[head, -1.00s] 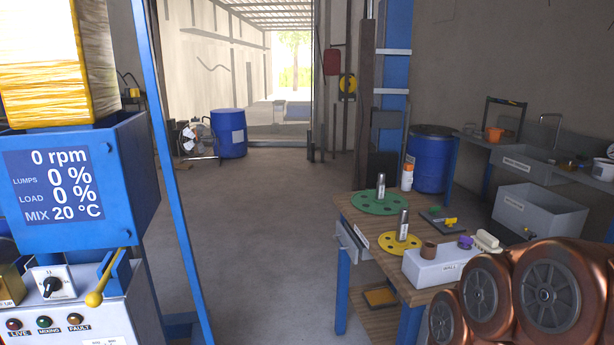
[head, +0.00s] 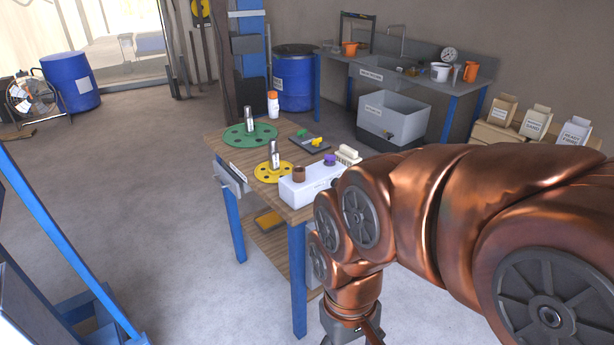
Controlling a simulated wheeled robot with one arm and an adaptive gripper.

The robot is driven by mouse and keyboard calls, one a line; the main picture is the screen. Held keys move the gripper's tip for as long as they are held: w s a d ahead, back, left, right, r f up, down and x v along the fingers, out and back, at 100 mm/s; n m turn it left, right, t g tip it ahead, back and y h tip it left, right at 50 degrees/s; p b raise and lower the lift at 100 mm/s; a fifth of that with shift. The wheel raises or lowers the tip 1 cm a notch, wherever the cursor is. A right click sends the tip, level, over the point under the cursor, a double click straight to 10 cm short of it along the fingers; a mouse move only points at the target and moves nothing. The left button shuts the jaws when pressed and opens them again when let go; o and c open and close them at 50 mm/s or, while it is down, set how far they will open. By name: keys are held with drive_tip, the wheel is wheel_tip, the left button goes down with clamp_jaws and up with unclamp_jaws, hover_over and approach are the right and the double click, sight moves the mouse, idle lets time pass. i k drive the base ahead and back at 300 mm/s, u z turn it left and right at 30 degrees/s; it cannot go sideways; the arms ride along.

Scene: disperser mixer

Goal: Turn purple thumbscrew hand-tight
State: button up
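A small purple piece (head: 330,160), which looks like the purple thumbscrew, sits at the back of the white box (head: 310,187) on the wooden workbench (head: 230,143). It is small and its fit cannot be made out. A brown cylinder (head: 299,173) stands on the front of the same box. My copper arm reaches in from the right, in front of the bench. My gripper (head: 350,335) points down at the bottom edge, nearer than the bench and well away from the purple piece. Its fingertips are cut off by the frame.
A green disc (head: 262,135) and a yellow disc (head: 262,174), each with a metal shaft, lie on the bench. A pale brush-like block (head: 348,154) is behind the box. A sink counter (head: 455,82) and grey bin (head: 393,118) stand behind. Floor left of the bench is clear.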

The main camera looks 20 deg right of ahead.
sight(329, 160)
drive_tip(key=z, duration=0.75)
